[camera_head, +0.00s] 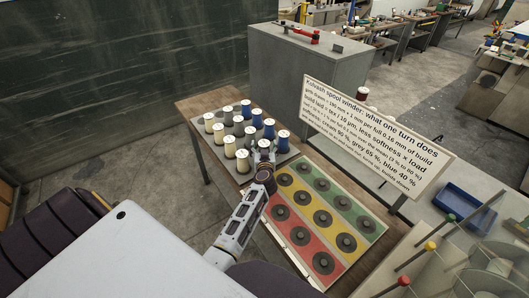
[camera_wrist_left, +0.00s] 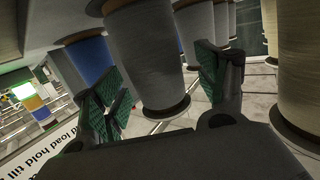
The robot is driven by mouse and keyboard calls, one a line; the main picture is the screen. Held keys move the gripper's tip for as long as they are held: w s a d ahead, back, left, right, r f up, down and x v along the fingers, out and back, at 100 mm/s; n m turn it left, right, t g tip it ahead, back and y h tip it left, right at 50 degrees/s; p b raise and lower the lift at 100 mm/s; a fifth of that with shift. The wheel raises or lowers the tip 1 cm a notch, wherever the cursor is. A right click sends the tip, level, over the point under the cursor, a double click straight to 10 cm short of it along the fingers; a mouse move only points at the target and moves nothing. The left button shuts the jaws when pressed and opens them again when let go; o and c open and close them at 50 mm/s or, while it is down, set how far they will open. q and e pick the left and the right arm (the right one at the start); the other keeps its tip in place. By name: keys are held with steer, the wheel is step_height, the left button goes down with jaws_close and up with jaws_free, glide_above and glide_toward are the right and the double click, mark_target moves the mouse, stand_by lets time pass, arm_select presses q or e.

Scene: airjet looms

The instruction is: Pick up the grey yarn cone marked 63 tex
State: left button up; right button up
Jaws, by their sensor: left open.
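Several grey yarn cones stand in the middle file of the spool group, between cream and blue ones. The tex marks are too small to read, so I cannot tell which is 63 tex. My left gripper (camera_head: 262,148) is at the front grey cone, which it partly hides. In the left wrist view a grey cone (camera_wrist_left: 145,55) stands between the two open green-padded fingers of the left gripper (camera_wrist_left: 160,72). Gaps show at both sides, and I cannot tell whether a pad touches it. My right gripper is not in view.
Cream cones (camera_head: 243,160) and blue cones (camera_head: 283,140) stand close on either side. A red, yellow and green board (camera_head: 300,243) with dark discs lies in front. A sign (camera_head: 372,130) stands to the right, and a grey cabinet (camera_head: 300,75) behind. A blue bin (camera_head: 458,203) is farther right.

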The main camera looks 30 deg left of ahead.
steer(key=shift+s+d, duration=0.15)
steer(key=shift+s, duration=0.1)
arm_select(q)
steer(key=c, duration=1.2)
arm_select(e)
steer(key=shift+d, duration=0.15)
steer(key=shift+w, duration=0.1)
arm_select(q)
steer(key=shift+r+p, duration=0.6)
steer(key=shift+r, duration=0.5)
step_height(320, 180, up, 6)
steer(key=p, duration=0.2)
steer(key=shift+r+p, duration=0.1)
steer(key=shift+p, duration=0.2)
steer(key=shift+r, duration=0.75)
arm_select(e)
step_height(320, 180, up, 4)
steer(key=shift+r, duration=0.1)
